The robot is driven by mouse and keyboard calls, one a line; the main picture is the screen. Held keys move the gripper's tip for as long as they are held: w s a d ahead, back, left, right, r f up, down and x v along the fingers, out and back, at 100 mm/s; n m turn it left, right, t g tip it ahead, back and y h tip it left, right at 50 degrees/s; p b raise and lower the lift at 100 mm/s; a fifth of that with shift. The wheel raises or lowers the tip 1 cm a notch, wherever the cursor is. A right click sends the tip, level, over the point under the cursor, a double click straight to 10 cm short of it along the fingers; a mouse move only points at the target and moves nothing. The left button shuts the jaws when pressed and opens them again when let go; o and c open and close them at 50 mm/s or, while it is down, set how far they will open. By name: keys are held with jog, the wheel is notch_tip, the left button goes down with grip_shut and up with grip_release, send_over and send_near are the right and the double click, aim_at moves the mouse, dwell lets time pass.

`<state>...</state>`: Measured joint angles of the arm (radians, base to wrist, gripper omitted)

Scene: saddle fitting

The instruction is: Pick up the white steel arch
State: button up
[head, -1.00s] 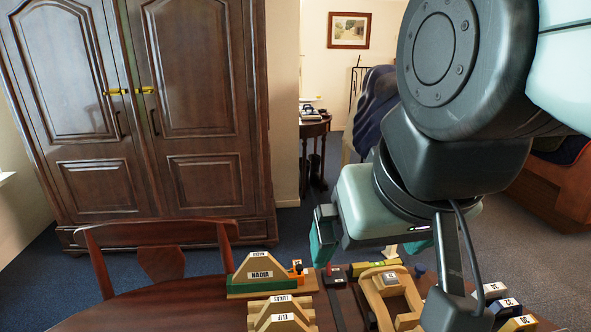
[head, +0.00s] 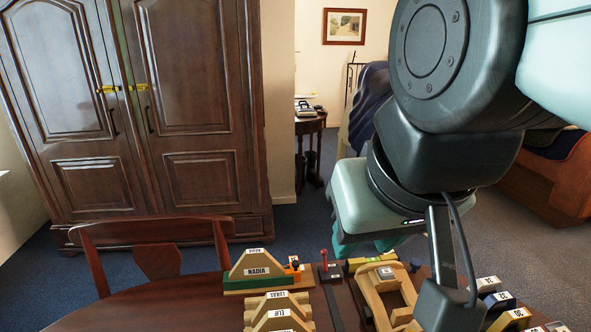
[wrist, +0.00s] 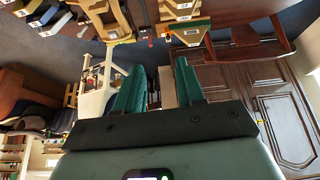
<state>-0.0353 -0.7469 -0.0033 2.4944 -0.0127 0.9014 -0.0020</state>
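My gripper (wrist: 158,88) is open and empty. Its two green fingers stand apart in the wrist view, with only background between them. In the head view the gripper (head: 365,246) hangs above the back of the table, and its fingertips are clear of everything. At the table's right edge is a row of small labelled blocks. The rearmost, a pale block (head: 488,285), may be the white steel arch, but its shape is partly hidden by my arm. I cannot tell for certain which one is the arch. The gripper is behind and left of this row.
The table (head: 130,305) carries a wooden frame (head: 372,300) under my arm, a NADIA wedge (head: 257,271) on a green base, several labelled wooden pieces (head: 278,302) and a red-handled tool (head: 327,268). A chair (head: 158,262) stands behind. The table's left part is clear.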

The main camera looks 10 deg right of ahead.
jog(key=w+d+f+m+g, duration=0.1)
jog(key=w+d+m, duration=0.25)
jog(key=w, duration=0.25)
jog(key=w+d+f+m, duration=0.1)
jog(key=w+d+m, duration=0.1)
jog(key=w+d, duration=0.35)
jog(key=m+g+h, duration=0.3)
jog(key=m+g, duration=0.2)
jog(key=m, duration=0.8)
send_near(489, 281)
jog(key=shift+s+f, duration=0.3)
jog(key=shift+f, duration=0.4)
jog(key=x, duration=0.4)
jog(key=shift+d+f, duration=0.25)
jog(key=shift+f, duration=0.1)
jog(key=shift+w+x, duration=0.15)
jog(key=shift+x, duration=1.35)
jog(key=shift+w+x, duration=0.15)
jog(key=shift+x, duration=1.4)
